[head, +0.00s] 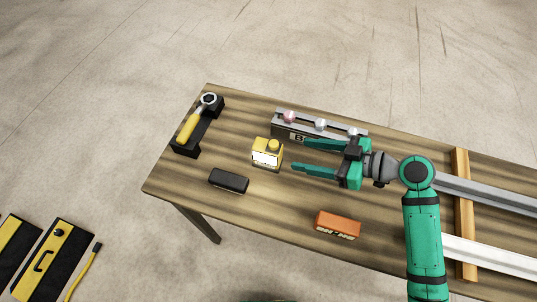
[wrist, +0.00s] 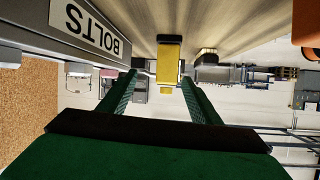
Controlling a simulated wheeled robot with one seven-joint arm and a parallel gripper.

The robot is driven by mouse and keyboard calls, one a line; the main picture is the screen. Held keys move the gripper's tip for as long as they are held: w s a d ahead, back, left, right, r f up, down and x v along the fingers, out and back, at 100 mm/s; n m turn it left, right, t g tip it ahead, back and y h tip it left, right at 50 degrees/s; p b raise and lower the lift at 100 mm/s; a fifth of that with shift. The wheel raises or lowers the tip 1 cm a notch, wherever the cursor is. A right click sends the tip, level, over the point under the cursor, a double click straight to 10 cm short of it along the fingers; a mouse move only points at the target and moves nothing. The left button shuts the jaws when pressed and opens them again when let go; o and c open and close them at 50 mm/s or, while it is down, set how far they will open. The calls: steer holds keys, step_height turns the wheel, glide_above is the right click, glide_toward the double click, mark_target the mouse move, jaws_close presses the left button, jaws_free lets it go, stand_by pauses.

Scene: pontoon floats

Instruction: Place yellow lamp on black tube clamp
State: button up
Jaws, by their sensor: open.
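The yellow lamp (head: 267,152), a small yellow block with a pale front and a round yellow knob on top, stands upright on the wooden table. A small black block (head: 229,181), which looks like the black tube clamp, lies to its lower left with nothing on it. My gripper (head: 300,155) is open and empty, to the right of the lamp, its fingers pointing toward it. In the wrist view the lamp (wrist: 168,62) shows beyond and between the fingertips (wrist: 159,80), apart from them.
A grey rack labelled BOLTS (head: 319,127) stands close behind my gripper. A black holder with a yellow-handled wrench (head: 190,124) is at the table's left end. An orange block (head: 338,224) lies near the front edge. Table around the black block is clear.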

mark_target(281, 152)
steer(key=a, duration=0.1)
steer(key=a+n+g, duration=0.1)
steer(key=a, duration=0.1)
steer(key=a+n, duration=0.1)
steer(key=a, duration=0.1)
steer(key=shift+w+a+y, duration=0.2)
steer(key=shift+w+y, duration=0.2)
steer(key=shift+f+x, duration=0.15)
steer(key=shift+x, duration=1.5)
steer(key=shift+f+x, duration=0.15)
steer(key=shift+x, duration=1.55)
steer(key=shift+d, duration=0.15)
jaws_close()
